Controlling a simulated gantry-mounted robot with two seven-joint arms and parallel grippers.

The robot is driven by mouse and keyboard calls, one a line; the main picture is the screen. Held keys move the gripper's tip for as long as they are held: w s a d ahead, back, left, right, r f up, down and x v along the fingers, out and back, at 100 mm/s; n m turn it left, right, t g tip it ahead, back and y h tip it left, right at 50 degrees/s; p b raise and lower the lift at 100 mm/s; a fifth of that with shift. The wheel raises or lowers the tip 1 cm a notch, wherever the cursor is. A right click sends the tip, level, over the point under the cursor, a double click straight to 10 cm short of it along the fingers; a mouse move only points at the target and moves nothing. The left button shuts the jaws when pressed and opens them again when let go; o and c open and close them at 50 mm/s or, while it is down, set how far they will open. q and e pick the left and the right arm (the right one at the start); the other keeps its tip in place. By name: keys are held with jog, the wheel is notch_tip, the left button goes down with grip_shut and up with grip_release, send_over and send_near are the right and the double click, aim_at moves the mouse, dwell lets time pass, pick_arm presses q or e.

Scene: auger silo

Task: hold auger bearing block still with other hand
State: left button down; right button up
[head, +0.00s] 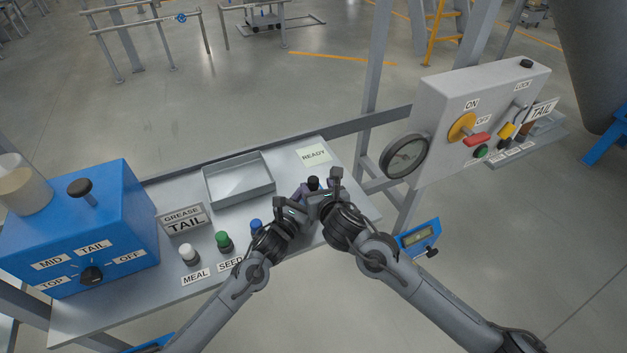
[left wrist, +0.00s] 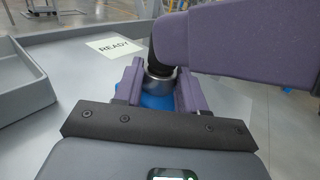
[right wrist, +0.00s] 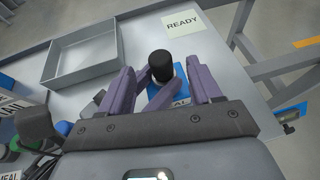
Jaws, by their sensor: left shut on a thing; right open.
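The bearing block shows in the right wrist view as a blue base (right wrist: 181,74) with a partly covered white label and a black-topped metal fitting (right wrist: 160,66). In the left wrist view the metal collar (left wrist: 160,84) sits between the purple fingers of my left gripper (left wrist: 157,88), which is shut on it. My right gripper (right wrist: 163,88) is open, its fingers on either side of the black top and apart from it. In the head view both grippers crowd over the block and mostly hide it; only the black top (head: 313,183) shows clearly.
A grey tray (head: 240,195) and a READY card (head: 314,155) lie behind the grippers. Capped bottles, white (head: 188,256), green (head: 223,242) and blue (head: 256,227), stand to the left near a blue selector box (head: 110,225). A grey control panel (head: 440,150) stands at right.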

aim_at(315, 182)
jog(key=shift+x, duration=2.65)
jog(key=shift+c, duration=0.4)
grip_shut()
